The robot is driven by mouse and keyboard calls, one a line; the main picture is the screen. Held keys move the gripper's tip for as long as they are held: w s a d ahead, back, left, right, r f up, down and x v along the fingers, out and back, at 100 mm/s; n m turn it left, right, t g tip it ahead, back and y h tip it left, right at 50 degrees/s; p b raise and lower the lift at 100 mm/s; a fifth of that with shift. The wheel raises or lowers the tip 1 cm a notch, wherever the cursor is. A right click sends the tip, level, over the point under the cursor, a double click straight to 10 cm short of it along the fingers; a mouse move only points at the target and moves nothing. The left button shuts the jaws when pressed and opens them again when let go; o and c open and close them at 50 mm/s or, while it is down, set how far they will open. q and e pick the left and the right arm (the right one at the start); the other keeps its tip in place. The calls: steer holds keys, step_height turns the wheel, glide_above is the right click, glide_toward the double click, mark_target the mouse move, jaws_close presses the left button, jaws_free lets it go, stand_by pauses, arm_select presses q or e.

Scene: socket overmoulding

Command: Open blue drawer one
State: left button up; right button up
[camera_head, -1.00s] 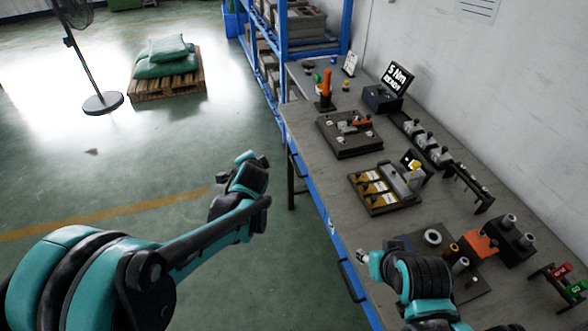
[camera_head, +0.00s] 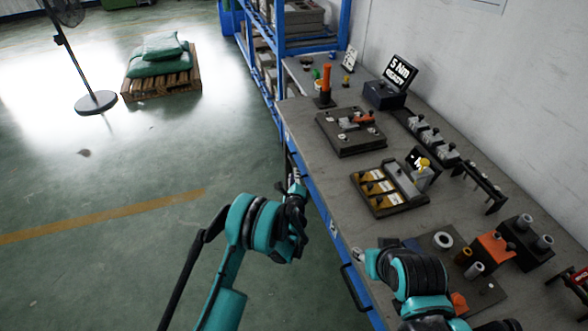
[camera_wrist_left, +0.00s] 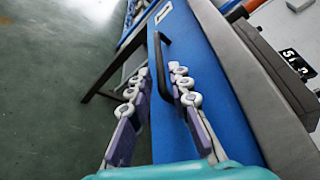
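The blue drawer front (camera_wrist_left: 205,75) runs below the grey tabletop edge in the left wrist view and looks flush. Its black bar handle (camera_wrist_left: 161,62) stands between the two fingers of my left gripper (camera_wrist_left: 158,78). The fingers are apart, one on each side of the handle, and I see no clear grip on it. In the head view my left gripper (camera_head: 296,187) is at the table's blue front, towards the far end, and partly hides the handle. My right gripper (camera_head: 361,255) is over the near table edge; its fingers are too small to read.
A second black handle (camera_head: 354,287) is on the nearer blue front. The grey workbench (camera_head: 310,130) carries fixtures, including a tray with yellow parts (camera_head: 376,187) and a display box (camera_head: 385,95). A blue shelf rack (camera_head: 281,60) stands beyond.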

mark_target(294, 166)
arm_select(q)
steer(key=b+x, duration=0.1)
steer(key=x, duration=0.4)
steer(key=shift+w+f+b, duration=0.15)
steer(key=shift+w+b, duration=0.05)
steer(key=shift+b, duration=0.15)
steer(key=shift+w, duration=0.4)
jaws_close()
